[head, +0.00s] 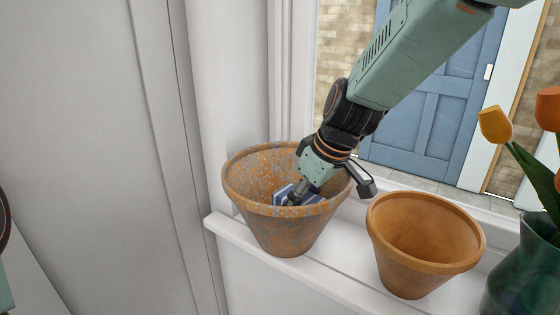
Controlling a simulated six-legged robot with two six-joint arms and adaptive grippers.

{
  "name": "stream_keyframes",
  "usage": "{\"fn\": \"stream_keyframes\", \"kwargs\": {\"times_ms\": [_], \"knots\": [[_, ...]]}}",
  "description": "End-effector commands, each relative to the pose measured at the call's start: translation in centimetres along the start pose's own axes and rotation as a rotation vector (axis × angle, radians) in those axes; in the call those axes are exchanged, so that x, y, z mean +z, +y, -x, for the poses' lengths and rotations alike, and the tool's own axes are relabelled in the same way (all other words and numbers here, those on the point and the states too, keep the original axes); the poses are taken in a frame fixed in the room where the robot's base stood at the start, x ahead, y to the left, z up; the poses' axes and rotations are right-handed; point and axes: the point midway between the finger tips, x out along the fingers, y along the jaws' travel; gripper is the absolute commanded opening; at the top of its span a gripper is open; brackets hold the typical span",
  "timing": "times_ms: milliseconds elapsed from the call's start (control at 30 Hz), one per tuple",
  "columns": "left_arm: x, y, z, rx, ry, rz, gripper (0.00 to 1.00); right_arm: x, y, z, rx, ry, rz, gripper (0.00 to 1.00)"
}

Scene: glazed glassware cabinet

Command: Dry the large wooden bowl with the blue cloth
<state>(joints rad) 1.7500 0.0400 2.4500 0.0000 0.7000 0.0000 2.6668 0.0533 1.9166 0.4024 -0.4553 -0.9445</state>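The large bowl (285,232) looks like a flared, pot-shaped brown vessel standing upright on the white window ledge. Pale bluish specks cover its outer wall, rim and visible inner wall. My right gripper (293,198) reaches down from the upper right into its mouth. It appears shut on the blue cloth (282,192), a small folded piece with a pale edge, inside the bowl near the front rim. The fingers partly cover the cloth, and whether the cloth touches the wall is unclear. The bowl's bottom is hidden. My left gripper is out of view.
A smaller orange-brown pot (425,240), empty and without specks, stands close on the right. A dark green vase (528,265) with orange tulips (495,125) is at the right edge. The window is behind. The ledge (240,232) ends just left of the bowl.

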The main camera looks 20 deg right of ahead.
Motion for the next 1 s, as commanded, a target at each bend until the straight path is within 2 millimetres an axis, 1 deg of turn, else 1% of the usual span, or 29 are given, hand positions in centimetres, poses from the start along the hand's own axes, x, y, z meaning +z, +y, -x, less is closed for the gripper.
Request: {"fn": "stream_keyframes", "kwargs": {"times_ms": [33,200,467,767,1000], "knots": [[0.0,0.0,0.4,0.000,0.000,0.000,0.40,-0.1,0.0,0.5,-0.001,0.001,-0.001,0.30],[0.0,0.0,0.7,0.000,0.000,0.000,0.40,0.1,0.0,0.8,-0.001,0.001,-0.001,0.30],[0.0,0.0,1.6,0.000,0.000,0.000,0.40,0.3,0.0,1.8,-0.001,-0.001,0.000,0.30],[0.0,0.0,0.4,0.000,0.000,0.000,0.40,0.5,-0.1,0.5,-0.002,-0.002,0.000,0.30],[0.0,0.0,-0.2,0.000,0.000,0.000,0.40,0.5,-0.1,-0.2,-0.002,-0.002,0.000,0.30]]}}
